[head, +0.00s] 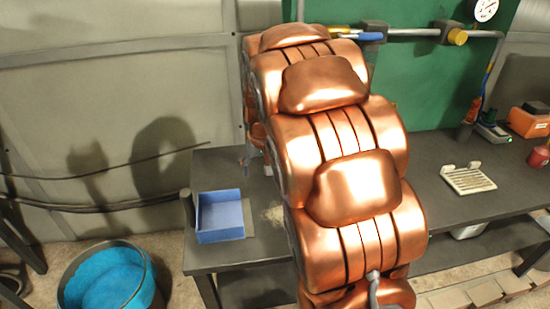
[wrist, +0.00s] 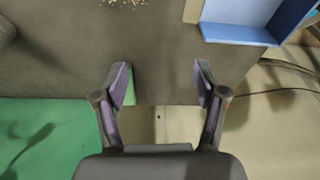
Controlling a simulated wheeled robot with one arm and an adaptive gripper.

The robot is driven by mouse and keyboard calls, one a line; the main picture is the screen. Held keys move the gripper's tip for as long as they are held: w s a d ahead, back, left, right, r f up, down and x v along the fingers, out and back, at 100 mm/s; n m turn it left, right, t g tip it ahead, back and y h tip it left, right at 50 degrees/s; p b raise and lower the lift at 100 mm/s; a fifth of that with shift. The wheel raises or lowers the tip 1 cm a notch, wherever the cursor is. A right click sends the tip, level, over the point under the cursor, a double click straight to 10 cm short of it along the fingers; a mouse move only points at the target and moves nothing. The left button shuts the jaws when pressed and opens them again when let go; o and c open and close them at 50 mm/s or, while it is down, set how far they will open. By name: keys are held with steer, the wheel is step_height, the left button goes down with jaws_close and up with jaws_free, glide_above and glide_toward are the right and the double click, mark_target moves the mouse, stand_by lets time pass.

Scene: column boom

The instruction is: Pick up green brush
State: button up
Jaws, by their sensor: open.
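In the wrist view my gripper (wrist: 162,85) is open, with its two fingers apart over the edge of the dark table and nothing between their tips. A narrow green strip (wrist: 130,88) shows right beside the inner side of the left finger. It may be part of the green brush, but the finger hides most of it and I cannot tell its shape. In the head view my copper arm covers the middle of the table, and no green brush can be made out there.
A blue tray (head: 220,236) sits at the table's left end, with pale crumbs (head: 273,214) to its right. A blue tub (head: 62,290) stands on the floor at left. A white rack (head: 468,180), a red object (head: 539,157) and an orange box (head: 528,122) are at right.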

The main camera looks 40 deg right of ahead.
steer(key=shift+m+t+h, duration=0.6)
steer(key=shift+t, duration=0.1)
steer(key=w+d, duration=0.2)
steer(key=d, duration=0.2)
steer(key=w+d+f, duration=0.1)
steer(key=w+d, duration=0.2)
steer(key=w+d+f, duration=0.1)
steer(key=w+d, duration=0.2)
steer(key=d, duration=0.1)
steer(key=shift+w+d+f+p, duration=0.2)
steer(key=shift+w+d+p, duration=0.05)
steer(key=shift+d+p, duration=0.1)
steer(key=shift+w+d+f, duration=0.1)
steer(key=shift+w+f, duration=0.05)
steer(key=shift+p+x, duration=1.55)
steer(key=shift+x, duration=1.6)
steer(key=shift+w+f, duration=0.15)
steer(key=shift+f, duration=0.45)
steer(key=shift+f+b, duration=0.2)
steer(key=shift+b, duration=0.1)
steer(key=c, duration=1.3)
